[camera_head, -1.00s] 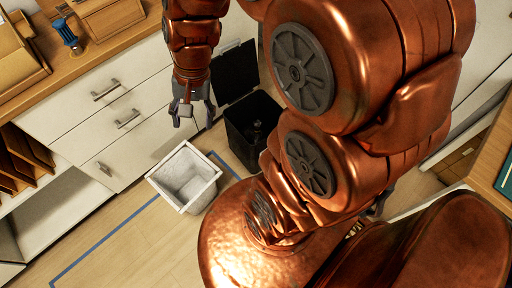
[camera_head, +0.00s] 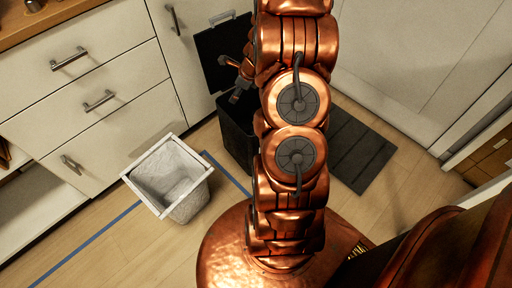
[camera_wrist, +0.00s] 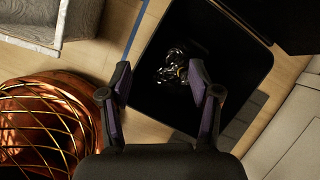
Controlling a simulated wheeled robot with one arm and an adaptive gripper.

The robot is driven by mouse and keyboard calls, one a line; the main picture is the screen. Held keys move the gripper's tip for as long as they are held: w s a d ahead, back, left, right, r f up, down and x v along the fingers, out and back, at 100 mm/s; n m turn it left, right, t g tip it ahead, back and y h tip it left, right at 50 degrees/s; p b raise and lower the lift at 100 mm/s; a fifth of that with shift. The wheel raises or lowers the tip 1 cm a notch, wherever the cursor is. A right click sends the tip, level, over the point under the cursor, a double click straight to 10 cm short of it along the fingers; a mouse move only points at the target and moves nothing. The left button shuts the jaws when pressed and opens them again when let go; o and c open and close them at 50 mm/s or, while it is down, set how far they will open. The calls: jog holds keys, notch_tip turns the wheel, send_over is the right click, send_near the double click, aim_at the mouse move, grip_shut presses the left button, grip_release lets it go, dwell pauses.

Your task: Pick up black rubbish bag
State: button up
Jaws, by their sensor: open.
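The black rubbish bag (camera_wrist: 175,66) appears in the wrist view as a dark, glossy crumpled shape inside the black bin; its outline is hard to make out against the dark interior. The black bin (camera_head: 236,135) stands on the floor with its lid (camera_head: 222,52) raised against the cabinet. My gripper (camera_wrist: 160,98) is open and empty, over the bin opening, with the glossy shape beyond and between its fingertips. In the head view my gripper (camera_head: 236,92) is partly hidden by my arm, above the bin. I cannot tell how far above the bag it is.
A white-lined bin (camera_head: 172,178) stands to the left on the wooden floor. White drawers and cabinets (camera_head: 95,100) line the back. A dark mat (camera_head: 358,150) lies to the right. Blue tape (camera_head: 90,243) marks the floor.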

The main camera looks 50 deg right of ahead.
jog(key=s+d+f+m+h+b, duration=0.1)
jog(key=s+d+f+m+b, duration=0.1)
jog(key=d+f+m, duration=0.3)
jog(key=s+d+f+m+b, duration=0.15)
jog(key=d+f, duration=0.25)
jog(key=f, duration=0.4)
jog(key=shift+n, duration=0.45)
jog(key=shift+b+x, duration=2.2)
jog(key=shift+x, duration=1.45)
jog(key=shift+d, duration=0.15)
jog(key=shift+c, duration=0.3)
jog(key=shift+s, duration=0.1)
grip_shut()
